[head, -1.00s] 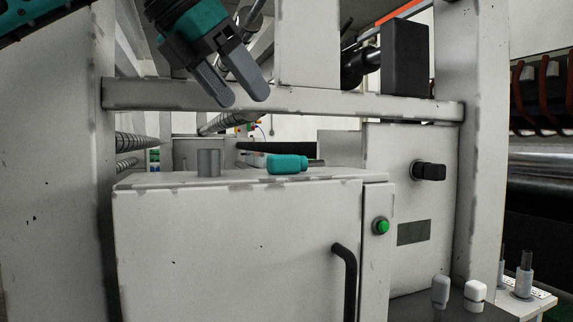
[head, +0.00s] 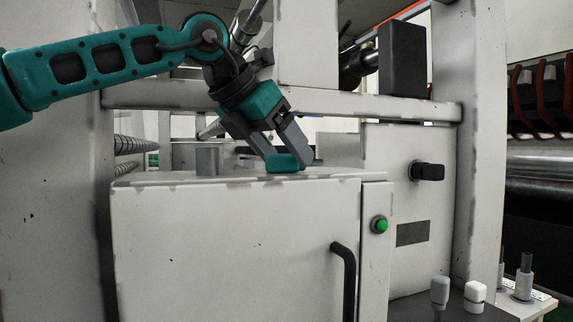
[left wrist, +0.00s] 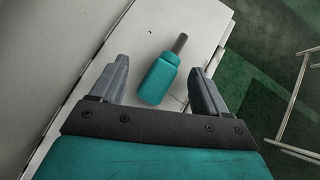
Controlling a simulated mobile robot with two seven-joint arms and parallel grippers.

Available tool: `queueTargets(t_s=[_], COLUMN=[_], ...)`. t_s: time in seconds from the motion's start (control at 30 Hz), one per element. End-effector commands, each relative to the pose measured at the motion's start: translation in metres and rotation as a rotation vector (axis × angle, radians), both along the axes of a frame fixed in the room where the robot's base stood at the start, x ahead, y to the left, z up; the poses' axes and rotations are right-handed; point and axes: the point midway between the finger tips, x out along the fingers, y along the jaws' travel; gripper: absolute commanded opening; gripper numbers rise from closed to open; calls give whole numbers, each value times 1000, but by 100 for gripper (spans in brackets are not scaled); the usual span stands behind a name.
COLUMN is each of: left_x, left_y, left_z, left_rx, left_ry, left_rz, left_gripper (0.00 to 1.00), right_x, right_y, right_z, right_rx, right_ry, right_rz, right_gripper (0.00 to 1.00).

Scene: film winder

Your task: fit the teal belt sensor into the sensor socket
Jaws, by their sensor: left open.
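The teal belt sensor (head: 284,163) lies on its side on top of the white cabinet (head: 235,235). It also shows in the left wrist view (left wrist: 158,82), with its grey tip pointing away from the gripper. My left gripper (head: 285,154) is open and reaches down to the sensor from above and left. In the left wrist view the open fingers (left wrist: 160,88) stand on either side of the teal body, with gaps on both sides. A grey upright cylinder (head: 207,161), perhaps the sensor socket, stands on the cabinet top left of the sensor. My right gripper is not in view.
A horizontal white beam (head: 400,106) crosses behind and above the cabinet top. The cabinet has a black handle (head: 345,280) and a green button (head: 380,225). A black knob (head: 428,172) sticks out at the right. The cabinet top between cylinder and sensor is clear.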

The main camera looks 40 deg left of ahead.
Motion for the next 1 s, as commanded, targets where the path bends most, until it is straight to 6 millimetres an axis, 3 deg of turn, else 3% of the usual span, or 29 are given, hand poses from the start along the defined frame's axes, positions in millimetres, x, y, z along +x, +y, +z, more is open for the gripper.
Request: queueTargets(t_s=[0.17,0.87,1.0], left_x=[0,0,0], left_y=[0,0,0], left_z=[0,0,1], left_rx=[0,1,1], left_ry=[-1,0,-1], left_rz=[0,-1,0], left_gripper=[73,6,5], right_x=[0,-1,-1], right_y=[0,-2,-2], right_z=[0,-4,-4], right_rx=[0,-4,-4], right_ry=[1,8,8], right_rz=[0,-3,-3], right_gripper=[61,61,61])
